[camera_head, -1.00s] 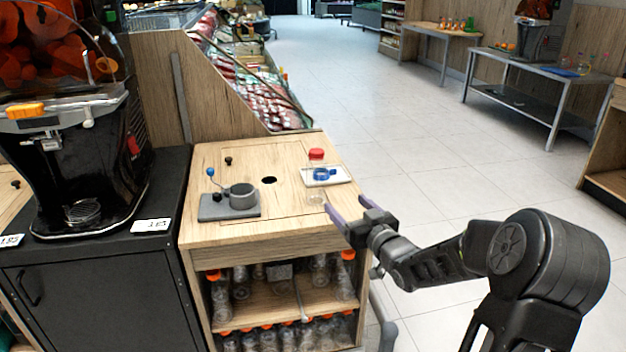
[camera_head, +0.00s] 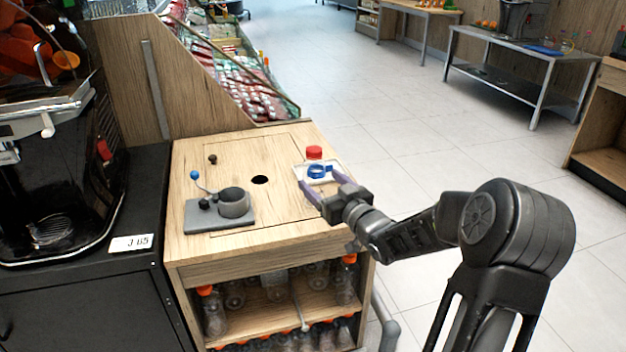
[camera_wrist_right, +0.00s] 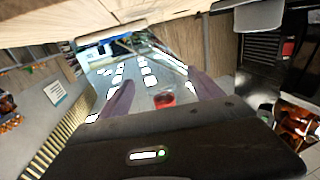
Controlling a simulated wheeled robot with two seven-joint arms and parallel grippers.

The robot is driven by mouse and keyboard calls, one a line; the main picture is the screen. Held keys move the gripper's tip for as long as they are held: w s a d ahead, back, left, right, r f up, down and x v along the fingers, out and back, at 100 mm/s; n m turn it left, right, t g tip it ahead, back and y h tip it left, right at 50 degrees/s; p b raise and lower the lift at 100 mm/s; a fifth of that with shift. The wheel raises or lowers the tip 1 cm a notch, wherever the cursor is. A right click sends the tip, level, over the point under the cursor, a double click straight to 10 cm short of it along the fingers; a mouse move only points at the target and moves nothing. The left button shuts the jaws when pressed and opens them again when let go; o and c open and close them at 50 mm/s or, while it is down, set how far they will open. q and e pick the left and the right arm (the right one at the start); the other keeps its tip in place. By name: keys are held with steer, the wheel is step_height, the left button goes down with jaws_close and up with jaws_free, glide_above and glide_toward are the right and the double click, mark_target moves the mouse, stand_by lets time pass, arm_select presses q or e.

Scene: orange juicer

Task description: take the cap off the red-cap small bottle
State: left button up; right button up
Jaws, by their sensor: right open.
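The small bottle's red cap (camera_head: 314,153) shows at the right of the wooden counter. The clear body below it is hard to make out. A white and blue holder (camera_head: 330,172) sits at the bottle, just below the cap in the head view. My right gripper (camera_head: 319,177) is open, its purple fingers pointing at the holder from the near side. In the right wrist view the red cap (camera_wrist_right: 163,100) shows between the two fingers, with no finger seen touching it. My left gripper is in neither view.
A grey block with a cup and a blue-knobbed lever (camera_head: 220,210) stands on the counter's left. A round hole (camera_head: 260,180) lies mid-counter. Orange-capped bottles (camera_head: 345,280) fill the shelves below. A black juicer (camera_head: 60,170) stands at the left.

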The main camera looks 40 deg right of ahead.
steer(key=shift+w+d, duration=0.1)
steer(key=shift+w, duration=1.1)
steer(key=shift+w+d+r+b, duration=0.1)
steer(key=shift+w+d+b, duration=0.15)
steer(key=shift+w, duration=1.05)
steer(key=shift+w+d+b, duration=0.1)
steer(key=shift+w+d, duration=0.15)
steer(key=shift+w, duration=1.05)
steer(key=c, duration=1.4)
step_height(320, 180, up, 10)
steer(key=shift+r+p, duration=0.1)
steer(key=shift+p, duration=1.05)
